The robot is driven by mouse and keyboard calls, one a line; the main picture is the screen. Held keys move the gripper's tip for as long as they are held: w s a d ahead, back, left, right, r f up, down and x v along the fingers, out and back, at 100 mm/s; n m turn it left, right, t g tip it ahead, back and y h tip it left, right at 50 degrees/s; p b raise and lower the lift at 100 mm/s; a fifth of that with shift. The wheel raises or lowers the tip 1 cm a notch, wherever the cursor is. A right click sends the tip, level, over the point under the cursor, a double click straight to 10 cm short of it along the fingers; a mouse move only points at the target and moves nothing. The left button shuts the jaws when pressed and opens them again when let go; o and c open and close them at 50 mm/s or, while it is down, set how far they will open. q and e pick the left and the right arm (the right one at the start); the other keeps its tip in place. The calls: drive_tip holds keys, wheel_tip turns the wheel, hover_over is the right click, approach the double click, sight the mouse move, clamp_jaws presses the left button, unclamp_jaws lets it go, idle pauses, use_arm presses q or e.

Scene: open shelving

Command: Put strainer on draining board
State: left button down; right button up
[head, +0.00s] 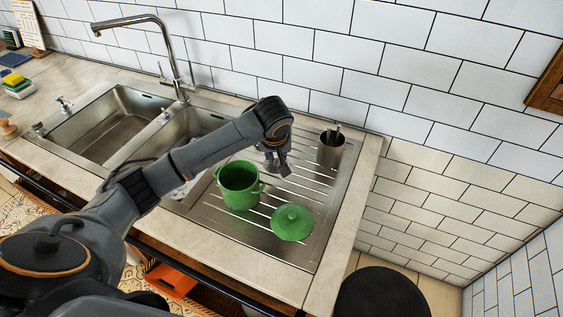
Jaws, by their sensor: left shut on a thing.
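My left gripper (277,166) is over the draining board (258,240), behind the green pot and left of the metal cup. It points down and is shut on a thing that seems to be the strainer. My own arm and hand hide most of that thing, so its shape and whether it touches the board cannot be told. The ribbed metal draining board lies right of the sink bowls. My right gripper is not in view.
A green pot (239,188) and a green lid (292,223) are on the board's front half. A metal cup (331,150) with utensils stands at its back right. A tall faucet (166,45) rises behind the sink bowls (122,125). A tiled wall is behind.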

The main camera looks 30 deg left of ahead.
use_arm(q)
drive_tip(key=w+f, duration=0.2)
drive_tip(key=f, duration=0.1)
drive_tip(key=shift+w, duration=0.3)
drive_tip(key=shift+f+p, duration=0.35)
drive_tip(key=shift+f, duration=1.25)
drive_tip(key=c, duration=1.3)
unclamp_jaws()
drive_tip(key=shift+f, duration=0.15)
drive_tip(key=b+v, duration=0.1)
drive_tip(key=v, duration=1.1)
